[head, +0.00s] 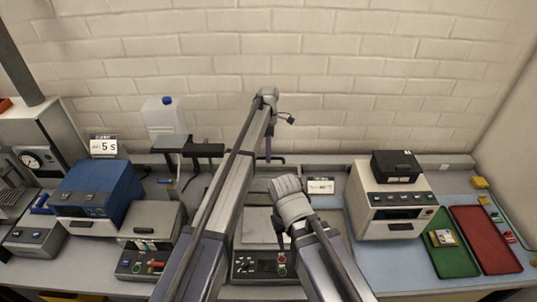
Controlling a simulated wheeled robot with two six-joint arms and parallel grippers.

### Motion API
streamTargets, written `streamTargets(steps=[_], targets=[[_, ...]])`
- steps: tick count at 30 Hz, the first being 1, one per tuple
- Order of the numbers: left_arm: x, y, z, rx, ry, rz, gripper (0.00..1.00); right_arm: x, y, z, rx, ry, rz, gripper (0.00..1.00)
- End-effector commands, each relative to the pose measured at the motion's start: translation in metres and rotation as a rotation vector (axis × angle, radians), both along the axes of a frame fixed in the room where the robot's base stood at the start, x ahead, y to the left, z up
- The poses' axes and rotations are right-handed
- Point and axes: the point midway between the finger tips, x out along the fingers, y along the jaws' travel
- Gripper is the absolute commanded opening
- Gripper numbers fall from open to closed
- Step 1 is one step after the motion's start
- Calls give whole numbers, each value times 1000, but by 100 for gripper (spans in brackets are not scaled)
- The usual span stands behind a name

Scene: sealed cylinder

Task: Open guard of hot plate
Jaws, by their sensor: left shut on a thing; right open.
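The hot plate (262,265) stands on the bench at the centre, its dark control panel with small red and green buttons facing me. The pale square surface (258,226) above the panel is partly covered by my arms; I cannot make out the guard clearly. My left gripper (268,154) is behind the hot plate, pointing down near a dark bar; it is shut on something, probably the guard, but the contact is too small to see. My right gripper (281,238) is low over the hot plate's right part, open, its fingers mostly hidden by my own wrist.
A grey device with coloured knobs (147,246) and a blue box (98,190) stand left. A white oven-like device (390,200) stands right, beside green (452,262) and red (488,240) trays. A small sign (320,186) stands behind. A brick wall closes the back.

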Motion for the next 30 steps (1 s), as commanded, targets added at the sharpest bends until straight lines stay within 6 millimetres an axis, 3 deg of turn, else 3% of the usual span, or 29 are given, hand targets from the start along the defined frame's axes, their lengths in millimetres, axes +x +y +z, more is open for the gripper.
streamTargets(steps=[11, 12, 20, 30], targets=[[-1, 0, 0, 0, 5, 1, 0, 0, 0, 0, 0, 0, 0, 50], [0, 0, 0, 0, 4, 1, 17, 0, 0, 0, 0, 0, 0, 50], [0, 0, 0, 0, 4, 1, 46, 0, 0, 0, 0, 0, 0, 50], [0, 0, 2, 0, 4, 0, 46, 0, 0, 2, 0, 0, 0, 50]])
